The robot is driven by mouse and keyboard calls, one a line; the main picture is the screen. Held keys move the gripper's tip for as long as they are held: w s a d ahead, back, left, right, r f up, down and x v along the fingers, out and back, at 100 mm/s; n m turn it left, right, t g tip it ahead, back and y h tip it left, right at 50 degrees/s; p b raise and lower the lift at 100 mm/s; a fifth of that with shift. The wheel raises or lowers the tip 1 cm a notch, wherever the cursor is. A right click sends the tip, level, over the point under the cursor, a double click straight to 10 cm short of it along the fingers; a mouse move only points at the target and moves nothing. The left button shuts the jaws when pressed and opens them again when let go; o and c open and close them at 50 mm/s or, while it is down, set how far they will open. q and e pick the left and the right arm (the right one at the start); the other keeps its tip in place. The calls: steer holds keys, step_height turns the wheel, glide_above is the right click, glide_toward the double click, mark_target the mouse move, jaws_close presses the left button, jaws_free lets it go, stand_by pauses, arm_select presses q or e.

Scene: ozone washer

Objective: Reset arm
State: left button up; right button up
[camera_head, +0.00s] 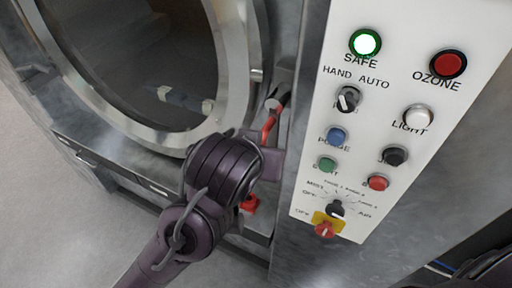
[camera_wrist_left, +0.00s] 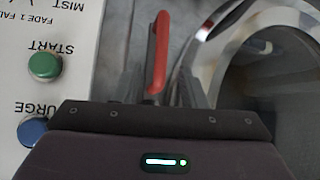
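A red handle (camera_head: 269,126) with a dark end sits beside the round door of the washer in the head view. It also shows in the left wrist view (camera_wrist_left: 158,52), standing upright. My left gripper (camera_head: 272,150) is close to the handle, and its own arm hides most of its fingers in the head view. In the left wrist view the two grey fingers of my left gripper (camera_wrist_left: 163,88) are apart, with the red handle between them; I cannot tell whether they touch it. My right gripper is not in view.
A white control panel (camera_head: 395,135) with several buttons and a lit green SAFE lamp (camera_head: 365,43) stands right of my left arm. The round metal door ring (camera_head: 238,55) is on the left. A small red part (camera_head: 250,204) shows below my left gripper. Open floor (camera_head: 40,190) lies at left.

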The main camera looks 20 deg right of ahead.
arm_select(q)
steer(key=shift+a, duration=0.1)
